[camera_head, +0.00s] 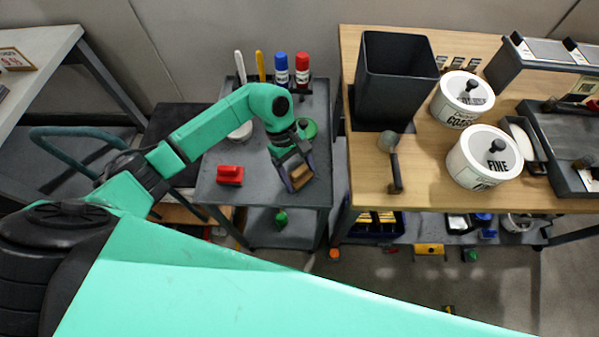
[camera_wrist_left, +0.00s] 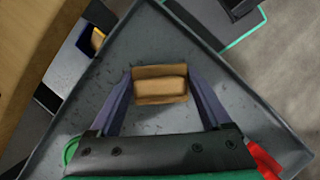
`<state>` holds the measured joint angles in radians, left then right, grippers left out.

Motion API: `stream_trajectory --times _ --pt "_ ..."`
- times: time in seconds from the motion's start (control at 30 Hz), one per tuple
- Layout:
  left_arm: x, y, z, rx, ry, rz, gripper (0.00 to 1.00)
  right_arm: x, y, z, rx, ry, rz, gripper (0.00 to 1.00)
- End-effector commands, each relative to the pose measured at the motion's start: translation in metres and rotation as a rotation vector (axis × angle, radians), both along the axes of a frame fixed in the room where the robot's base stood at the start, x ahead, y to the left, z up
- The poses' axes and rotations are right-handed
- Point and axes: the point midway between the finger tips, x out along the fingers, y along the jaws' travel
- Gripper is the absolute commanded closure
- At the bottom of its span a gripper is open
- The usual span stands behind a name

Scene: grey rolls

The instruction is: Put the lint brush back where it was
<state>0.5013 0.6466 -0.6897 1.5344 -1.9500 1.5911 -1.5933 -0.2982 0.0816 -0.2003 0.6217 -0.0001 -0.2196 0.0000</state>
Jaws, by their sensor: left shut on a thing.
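My left gripper (camera_head: 294,174) is over the front right part of the small grey cart top (camera_head: 262,192). Its two fingers are shut on a tan and brown block, which I take to be the lint brush (camera_wrist_left: 160,84). In the wrist view the block sits between the fingertips, above the grey cart top. The head view shows only a little of it at the gripper's tip. I cannot tell whether it touches the surface. My right gripper is not in view.
A red block-like tool (camera_head: 230,175) lies left on the cart. A green round thing (camera_head: 308,128) is behind the gripper. Blue (camera_head: 281,70) and red (camera_head: 302,70) bottles stand at the back. The wooden bench (camera_head: 365,190) with a dark bin (camera_head: 393,85) is to the right.

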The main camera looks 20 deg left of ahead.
Motion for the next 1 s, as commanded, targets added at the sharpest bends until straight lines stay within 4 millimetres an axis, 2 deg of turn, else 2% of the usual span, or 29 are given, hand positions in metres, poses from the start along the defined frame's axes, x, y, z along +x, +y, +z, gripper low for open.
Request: stream_trajectory --times 0.03,0.07,0.27,0.37,0.43,0.8,1.0 --pt "0.0 0.0 -0.001 0.001 -0.001 0.0 0.11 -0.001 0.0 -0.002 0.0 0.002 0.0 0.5" --pt "0.0 0.0 -0.001 0.0 0.0 0.0 0.0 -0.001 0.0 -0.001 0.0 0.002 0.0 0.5" --pt "0.0 0.0 0.0 0.0 0.0 0.0 0.0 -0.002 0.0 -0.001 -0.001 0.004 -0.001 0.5" --pt "0.0 0.0 0.005 -0.001 0.001 0.0 0.0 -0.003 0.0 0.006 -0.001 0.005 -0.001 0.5" --pt "0.003 0.004 0.01 0.001 -0.004 0.001 0.0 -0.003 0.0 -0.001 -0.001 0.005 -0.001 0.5" --pt "0.022 0.035 0.095 0.0 -0.003 0.001 0.0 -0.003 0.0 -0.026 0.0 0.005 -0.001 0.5" --pt "0.024 0.04 0.113 0.0 0.0 0.001 0.0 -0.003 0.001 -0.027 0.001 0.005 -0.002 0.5"
